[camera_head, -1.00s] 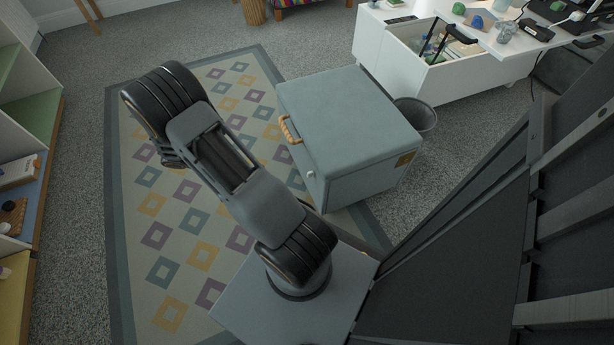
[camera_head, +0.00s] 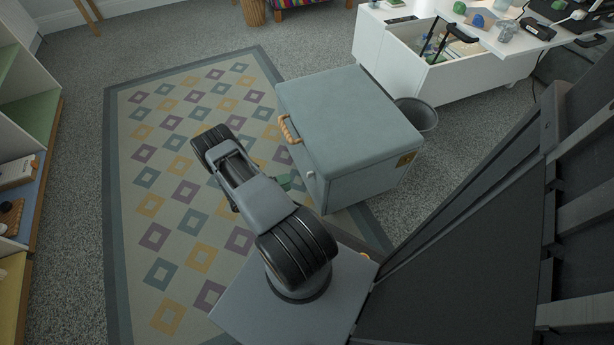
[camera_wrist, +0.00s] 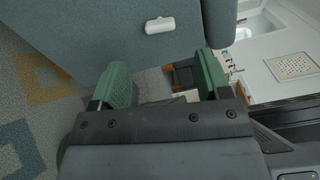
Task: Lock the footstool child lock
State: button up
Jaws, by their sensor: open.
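The footstool (camera_head: 350,120) is a grey-blue padded box with a rope handle (camera_head: 289,129) on its left side, standing at the edge of the rug. A small white piece, which looks like the child lock (camera_head: 311,174), sits on its side below the lid. In the wrist view the white lock (camera_wrist: 160,25) lies on the grey footstool side (camera_wrist: 110,35), above and between my fingers. My gripper (camera_wrist: 158,85) is open, with two green fingertips apart and nothing between them. It is apart from the lock. In the head view my gripper is mostly hidden by my arm, with a bit of green showing beside the footstool.
A patterned rug (camera_head: 165,200) lies under my arm. A dark bin (camera_head: 417,115) stands behind the footstool. A white desk with an open drawer (camera_head: 436,58) is at the back right, and a shelf (camera_head: 25,120) is at the left. The rug's left part is clear.

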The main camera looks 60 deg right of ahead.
aim_at(310, 174)
jog(key=b+x, duration=0.1)
jog(key=x, duration=0.8)
jog(key=c, duration=0.9)
